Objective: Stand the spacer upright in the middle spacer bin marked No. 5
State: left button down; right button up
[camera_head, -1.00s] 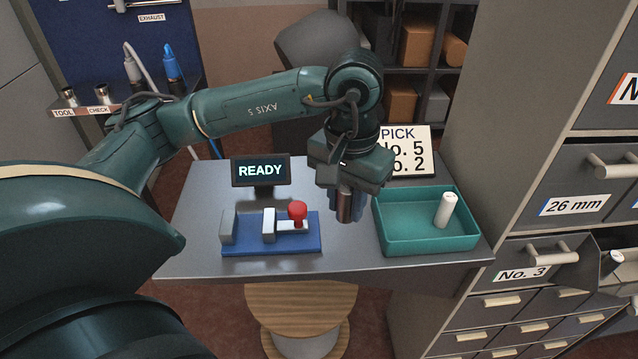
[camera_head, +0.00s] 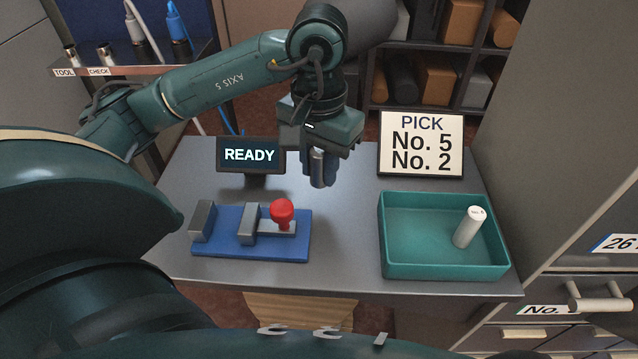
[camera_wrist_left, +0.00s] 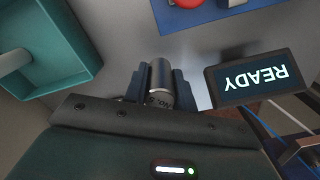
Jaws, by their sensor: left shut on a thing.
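The left gripper also shows in the wrist view (camera_wrist_left: 158,88). The bin marked No. 5 cannot be made out. My right gripper is not in view.
A blue fixture (camera_head: 215,248) with a red knob (camera_head: 282,212) stands at the table's left front. The READY screen (camera_head: 250,156) and the PICK sign (camera_head: 421,145), listing No. 5 and No. 2, stand behind. A drawer cabinet (camera_head: 560,220) rises at the right.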

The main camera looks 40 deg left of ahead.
aim_at(319, 184)
pick_arm(q)
jog(key=shift+f, duration=2.2)
jog(key=c, duration=1.1)
grip_release()
jog(key=shift+c, duration=0.2)
